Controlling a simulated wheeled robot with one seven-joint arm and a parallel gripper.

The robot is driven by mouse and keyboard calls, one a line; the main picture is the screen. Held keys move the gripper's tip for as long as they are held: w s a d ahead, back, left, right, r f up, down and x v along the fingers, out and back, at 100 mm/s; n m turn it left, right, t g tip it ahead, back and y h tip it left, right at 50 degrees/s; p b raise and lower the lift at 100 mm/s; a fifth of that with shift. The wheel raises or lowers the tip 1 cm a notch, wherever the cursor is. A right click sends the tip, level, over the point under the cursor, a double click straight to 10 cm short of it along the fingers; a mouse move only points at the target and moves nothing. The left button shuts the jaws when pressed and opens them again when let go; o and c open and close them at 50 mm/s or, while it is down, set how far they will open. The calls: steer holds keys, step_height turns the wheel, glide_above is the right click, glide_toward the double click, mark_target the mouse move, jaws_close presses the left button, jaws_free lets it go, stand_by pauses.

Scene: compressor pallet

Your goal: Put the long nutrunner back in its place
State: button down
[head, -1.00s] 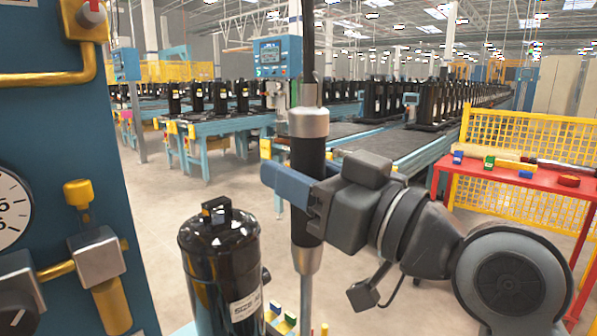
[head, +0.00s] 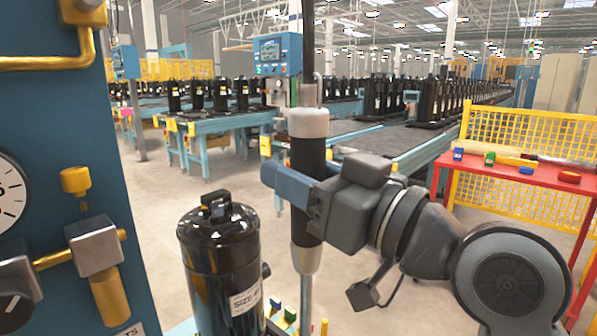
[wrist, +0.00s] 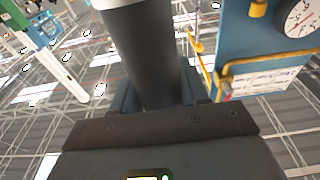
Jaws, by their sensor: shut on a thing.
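The long nutrunner (head: 308,160) stands upright in the middle of the head view, with a black grip, silver collars and a thin shaft running down out of the picture. A cable or rod goes up from its top. My gripper (head: 300,190) is shut around its black grip from the right. In the wrist view the dark nutrunner body (wrist: 145,55) rises between the fingers. The nutrunner's lower tip is out of view. Its place cannot be made out for certain.
A black compressor (head: 222,255) stands just left of the nutrunner's shaft. A blue panel (head: 75,130) with a gauge and yellow pipes is close on the left. A red table (head: 520,172) with small tools is at right before a yellow mesh fence (head: 530,130). Conveyors lie behind.

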steer(key=shift+f, duration=0.15)
steer(key=c, duration=0.9)
jaws_free()
steer(key=o, duration=0.4)
steer(key=shift+f, duration=0.25)
steer(key=shift+b+v, duration=0.75)
steer(key=shift+v, duration=3.15)
